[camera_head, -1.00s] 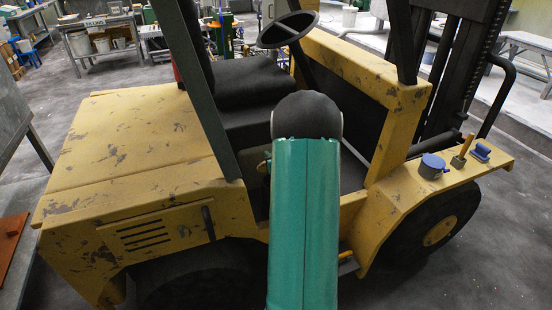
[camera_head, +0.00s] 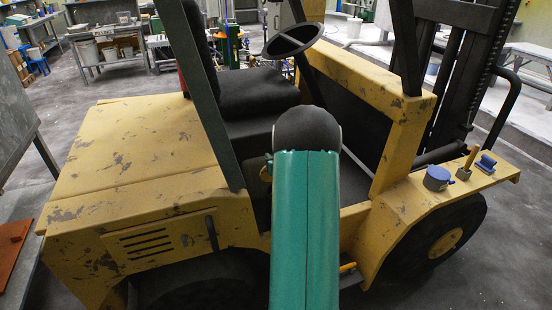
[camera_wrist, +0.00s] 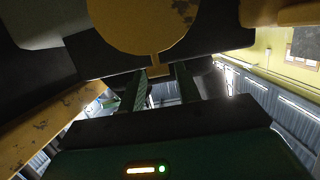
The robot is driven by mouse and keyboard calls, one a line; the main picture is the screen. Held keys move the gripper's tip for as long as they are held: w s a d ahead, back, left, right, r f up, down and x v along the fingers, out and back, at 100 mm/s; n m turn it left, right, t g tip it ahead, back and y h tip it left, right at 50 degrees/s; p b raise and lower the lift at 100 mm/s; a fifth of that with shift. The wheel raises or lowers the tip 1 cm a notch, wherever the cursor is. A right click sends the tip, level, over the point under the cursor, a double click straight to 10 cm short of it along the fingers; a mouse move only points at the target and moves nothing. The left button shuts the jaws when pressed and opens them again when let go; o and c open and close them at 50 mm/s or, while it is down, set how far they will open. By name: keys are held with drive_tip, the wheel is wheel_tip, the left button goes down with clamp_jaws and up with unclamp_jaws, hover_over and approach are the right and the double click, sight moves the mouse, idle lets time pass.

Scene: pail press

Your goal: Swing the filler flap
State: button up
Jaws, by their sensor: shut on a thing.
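The filler flap, a round yellow disc with a narrow tab (camera_wrist: 145,22), fills the top middle of the wrist view. My gripper (camera_wrist: 161,76) has its two dark fingers on either side of the tab's lower end and is shut on it. In the head view my teal arm link hides the gripper. A small olive rounded part (camera_head: 266,173) shows beside the arm, but I cannot tell whether it is the flap. The worn yellow forklift (camera_head: 140,150) stands in front of me.
A blue-lidded cup (camera_head: 437,178), a brush in a holder (camera_head: 467,163) and a blue-handled tool (camera_head: 486,162) stand on the right fender. The steering wheel (camera_head: 291,40) and dark seat (camera_head: 250,92) lie beyond my arm. Grey floor is clear at lower right.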

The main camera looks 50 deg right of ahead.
drive_tip(key=shift+w+d, duration=0.5)
drive_tip(key=shift+w, duration=0.35)
drive_tip(key=shift+w+d, duration=0.5)
drive_tip(key=shift+w, duration=0.3)
drive_tip(key=shift+x, duration=0.9)
drive_tip(key=o, duration=0.9)
drive_tip(key=shift+s, duration=0.1)
drive_tip(key=v, duration=1.3)
drive_tip(key=shift+s+a+r, duration=0.15)
drive_tip(key=shift+s, duration=0.1)
